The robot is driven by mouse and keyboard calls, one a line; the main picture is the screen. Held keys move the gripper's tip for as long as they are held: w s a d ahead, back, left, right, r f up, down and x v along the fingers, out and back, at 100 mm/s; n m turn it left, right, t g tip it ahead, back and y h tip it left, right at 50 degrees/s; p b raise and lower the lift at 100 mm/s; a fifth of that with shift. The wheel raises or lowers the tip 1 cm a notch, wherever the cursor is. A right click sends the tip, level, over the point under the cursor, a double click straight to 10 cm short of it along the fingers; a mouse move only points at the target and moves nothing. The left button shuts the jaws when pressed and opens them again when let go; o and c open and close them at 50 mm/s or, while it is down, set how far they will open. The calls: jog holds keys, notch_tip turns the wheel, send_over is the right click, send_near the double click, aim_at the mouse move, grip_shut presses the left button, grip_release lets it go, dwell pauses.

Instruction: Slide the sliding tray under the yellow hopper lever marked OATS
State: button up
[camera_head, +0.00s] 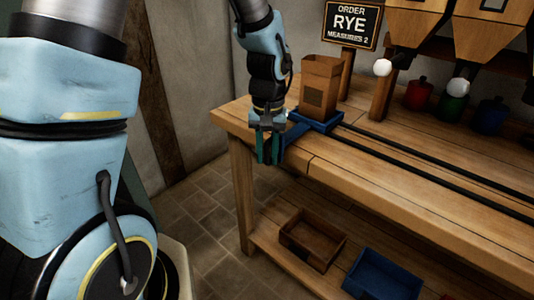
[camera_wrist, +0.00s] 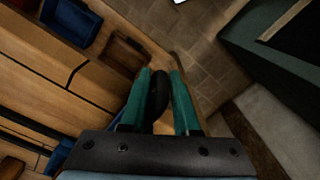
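The sliding tray (camera_head: 322,124) is blue and sits at the left end of the dark rails on the bench, with a brown open-topped box (camera_head: 319,95) standing on it. My gripper (camera_head: 268,157) is at the tray's near left side, pointing down by the bench's edge. In the wrist view its green fingers (camera_wrist: 161,85) stand close together on both sides of a black knob-like handle (camera_wrist: 158,97), with no clear gap. Wooden hoppers (camera_head: 412,25) hang at the upper right, with white ball ends (camera_head: 383,67) below. No yellow lever or OATS mark shows.
A sign (camera_head: 351,24) reads ORDER RYE MEASURES 2. Red (camera_head: 418,95), green (camera_head: 451,107) and blue (camera_head: 489,116) containers stand behind the rails. Brown (camera_head: 312,239) and blue (camera_head: 383,275) bins lie on the lower shelf. The rails (camera_head: 430,167) right of the tray look clear.

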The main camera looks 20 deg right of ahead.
grip_shut()
jog(key=shift+a, duration=0.1)
jog(key=shift+w+a, duration=0.1)
jog(key=shift+w, duration=0.05)
dwell(0.8)
